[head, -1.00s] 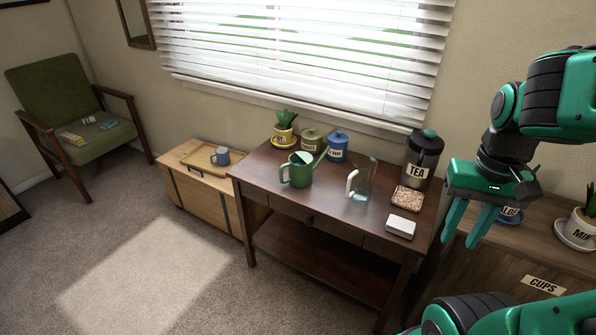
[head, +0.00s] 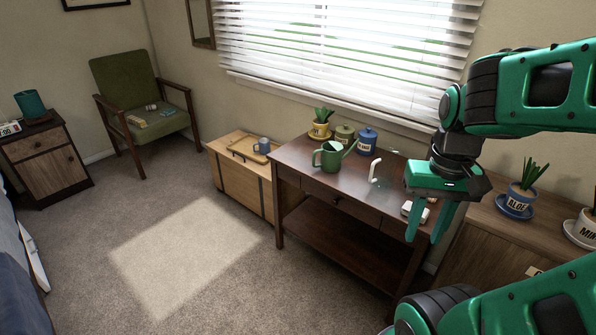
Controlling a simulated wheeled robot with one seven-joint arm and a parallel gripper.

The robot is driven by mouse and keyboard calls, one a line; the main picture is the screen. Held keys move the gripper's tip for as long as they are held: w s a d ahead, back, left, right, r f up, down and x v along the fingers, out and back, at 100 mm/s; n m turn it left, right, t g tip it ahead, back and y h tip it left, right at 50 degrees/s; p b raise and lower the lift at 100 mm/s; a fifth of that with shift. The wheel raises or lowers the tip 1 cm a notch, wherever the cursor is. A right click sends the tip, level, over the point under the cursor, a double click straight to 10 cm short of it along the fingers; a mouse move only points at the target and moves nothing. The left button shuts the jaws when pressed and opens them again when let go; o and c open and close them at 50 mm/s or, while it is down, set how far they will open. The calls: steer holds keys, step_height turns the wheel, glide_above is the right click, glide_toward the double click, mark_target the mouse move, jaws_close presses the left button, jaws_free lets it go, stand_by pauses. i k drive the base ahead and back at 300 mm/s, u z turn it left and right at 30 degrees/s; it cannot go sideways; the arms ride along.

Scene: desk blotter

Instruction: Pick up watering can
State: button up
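The green watering can (head: 325,170) stands upright on the left part of the dark wooden desk (head: 330,199), its handle to the left and its spout pointing up to the right. My gripper (head: 427,224) hangs in the air to the right of the can, in front of the right part of the desk. Its two green fingers point down, spread apart with nothing seen between them. In the picture the gripper covers part of the desk's right side and some things there.
A plant in a yellow pot (head: 319,131), a green canister (head: 344,134) and a blue canister (head: 367,143) stand behind the can. A clear pitcher with a white handle (head: 374,170) stands to its right. A white box (head: 408,209) lies near my gripper. The carpet (head: 180,250) is open.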

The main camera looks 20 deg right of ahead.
mark_target(336, 154)
steer(key=u, duration=0.6)
steer(key=k, duration=0.8)
steer(key=u, duration=0.5)
steer(key=i, duration=1.25)
steer(key=z, duration=1.05)
steer(key=i, duration=0.9)
steer(key=z, duration=1.1)
steer(key=i, duration=0.55)
steer(key=z, duration=0.35)
